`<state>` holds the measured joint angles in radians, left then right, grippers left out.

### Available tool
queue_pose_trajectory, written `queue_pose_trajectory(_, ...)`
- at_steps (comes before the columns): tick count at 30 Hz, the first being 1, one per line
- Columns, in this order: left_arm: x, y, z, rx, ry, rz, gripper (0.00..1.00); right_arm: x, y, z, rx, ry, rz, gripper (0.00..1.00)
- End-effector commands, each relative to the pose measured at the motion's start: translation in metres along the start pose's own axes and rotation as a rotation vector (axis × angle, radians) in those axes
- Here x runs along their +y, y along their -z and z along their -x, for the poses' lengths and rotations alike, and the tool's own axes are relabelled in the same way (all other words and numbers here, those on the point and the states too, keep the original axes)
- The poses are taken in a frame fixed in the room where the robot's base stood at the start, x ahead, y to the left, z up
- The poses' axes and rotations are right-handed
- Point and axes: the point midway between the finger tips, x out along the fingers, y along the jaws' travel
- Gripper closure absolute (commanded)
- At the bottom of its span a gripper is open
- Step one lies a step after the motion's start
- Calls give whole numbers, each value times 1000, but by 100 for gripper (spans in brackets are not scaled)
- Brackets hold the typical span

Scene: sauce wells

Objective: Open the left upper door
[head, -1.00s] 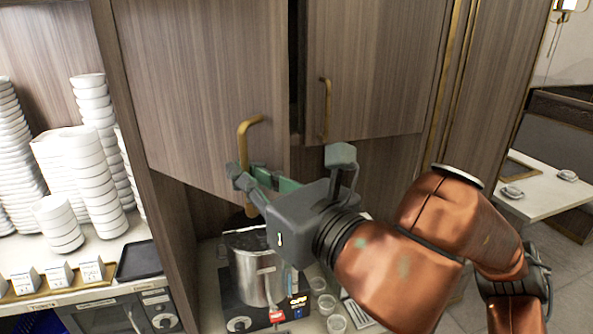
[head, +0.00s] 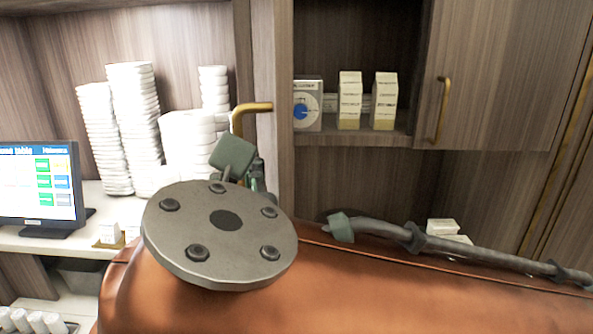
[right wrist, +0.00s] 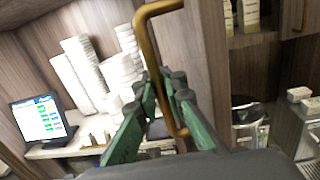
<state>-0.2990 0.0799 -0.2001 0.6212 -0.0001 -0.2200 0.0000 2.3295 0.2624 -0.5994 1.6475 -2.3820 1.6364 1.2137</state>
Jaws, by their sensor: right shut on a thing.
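The left upper door (head: 243,50) stands swung open and shows nearly edge-on in the head view. My right gripper (head: 258,174) is at the lower part of the handle, mostly hidden behind my own arm. In the right wrist view the green fingers (right wrist: 163,82) are shut around the gold handle (right wrist: 148,35). The cupboard behind the door (head: 350,40) is open to view. My left gripper is not in view.
A carton with a blue dial (head: 307,104) and two white cartons (head: 349,100) stand on the cupboard shelf. The right upper door (head: 490,70) is closed. Stacks of white dishes (head: 135,120) and a monitor (head: 40,185) stand at left.

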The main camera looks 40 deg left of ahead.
Motion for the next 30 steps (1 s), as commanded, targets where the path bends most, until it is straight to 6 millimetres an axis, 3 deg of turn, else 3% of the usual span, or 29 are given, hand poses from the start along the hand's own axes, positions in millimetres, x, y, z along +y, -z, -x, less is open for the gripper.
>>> queue_pose_trajectory(6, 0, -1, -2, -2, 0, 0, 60, 14, 1, 1, 2, 4, 2, 100)
queue_pose_trajectory(17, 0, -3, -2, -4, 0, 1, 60, 14, 0, 1, 1, 6, 1, 100)
queue_pose_trajectory(18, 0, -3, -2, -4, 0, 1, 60, 14, 0, 1, 1, 6, 1, 90)
queue_pose_trajectory(20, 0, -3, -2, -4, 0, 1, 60, 14, 0, 1, 0, 6, 1, 86)
queue_pose_trajectory(30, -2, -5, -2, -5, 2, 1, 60, 14, -1, 4, -1, 5, 0, 84)
